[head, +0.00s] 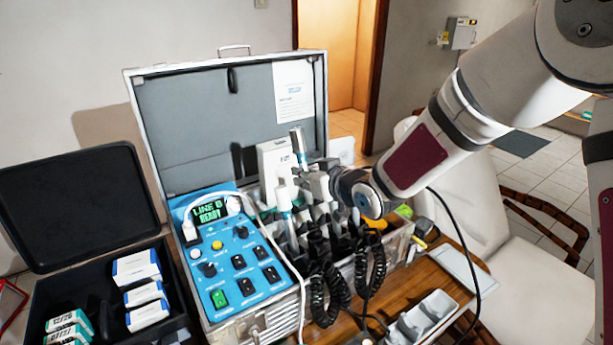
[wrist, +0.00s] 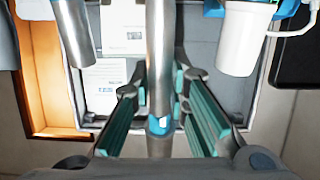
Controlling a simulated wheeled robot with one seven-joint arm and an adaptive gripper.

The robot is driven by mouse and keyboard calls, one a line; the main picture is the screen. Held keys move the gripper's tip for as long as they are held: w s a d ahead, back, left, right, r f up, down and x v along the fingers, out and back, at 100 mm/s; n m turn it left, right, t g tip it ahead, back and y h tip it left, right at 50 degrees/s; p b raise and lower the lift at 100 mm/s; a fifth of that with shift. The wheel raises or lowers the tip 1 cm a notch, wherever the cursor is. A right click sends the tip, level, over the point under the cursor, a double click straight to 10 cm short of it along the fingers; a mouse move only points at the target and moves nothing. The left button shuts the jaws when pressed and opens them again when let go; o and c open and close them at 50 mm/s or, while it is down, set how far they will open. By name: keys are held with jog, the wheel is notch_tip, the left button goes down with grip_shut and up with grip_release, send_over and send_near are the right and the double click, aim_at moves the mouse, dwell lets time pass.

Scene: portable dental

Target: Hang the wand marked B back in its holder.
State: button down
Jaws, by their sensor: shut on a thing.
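My gripper (head: 304,170) is above the back part of the open case. In the wrist view its green-padded fingers (wrist: 160,112) are closed on a silver wand (wrist: 159,50) with a blue band. The held wand (head: 297,140) stands nearly upright in the head view, its upper end above my fingers. No letter B is readable on it. The row of dark holders (head: 318,240) is below my gripper, partly hidden by it and by cords. A white-topped wand (head: 284,200) stands there at the left. Another silver wand (wrist: 73,28) shows at the left of the wrist view.
The blue control panel (head: 228,260) is left of the holders, with a white hose across it. Coiled black cords (head: 328,290) hang in front. The raised case lid (head: 200,125) is behind. A black box (head: 100,290) stands left; a grey tray (head: 425,316) lies at right front.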

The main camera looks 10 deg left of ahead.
aim_at(309, 197)
jog(key=shift+w+f, duration=0.1)
jog(key=shift+f, duration=0.15)
jog(key=shift+s+d+f+b, duration=0.15)
jog(key=shift+f+b, duration=0.15)
jog(key=shift+f, duration=0.4)
jog(key=shift+s+d+f+b, duration=0.15)
jog(key=shift+f+b, duration=0.1)
jog(key=shift+f, duration=0.45)
jog(key=shift+r, duration=0.1)
jog(key=shift+s+d+f, duration=0.2)
jog(key=shift+s+f, duration=0.1)
jog(key=shift+f+b, duration=0.25)
jog(key=shift+b, duration=0.15)
jog(key=shift+s+d+f+b, duration=0.15)
jog(key=shift+f+b, duration=0.25)
jog(key=shift+f, duration=0.2)
jog(key=shift+s+d+f+b, duration=0.2)
jog(key=shift+f+b, duration=0.15)
jog(key=shift+f, duration=0.3)
jog(key=shift+s+d+f+b, duration=0.15)
jog(key=shift+f+b, duration=0.25)
jog(key=shift+f, duration=0.2)
jog(key=shift+s+d+f+b, duration=0.2)
jog(key=shift+f+b, duration=0.3)
jog(key=shift+f, duration=0.2)
jog(key=shift+s+d+f+b, duration=0.1)
jog(key=shift+d+f+b, duration=0.05)
jog(key=shift+f+b, duration=0.4)
jog(key=shift+f, duration=0.1)
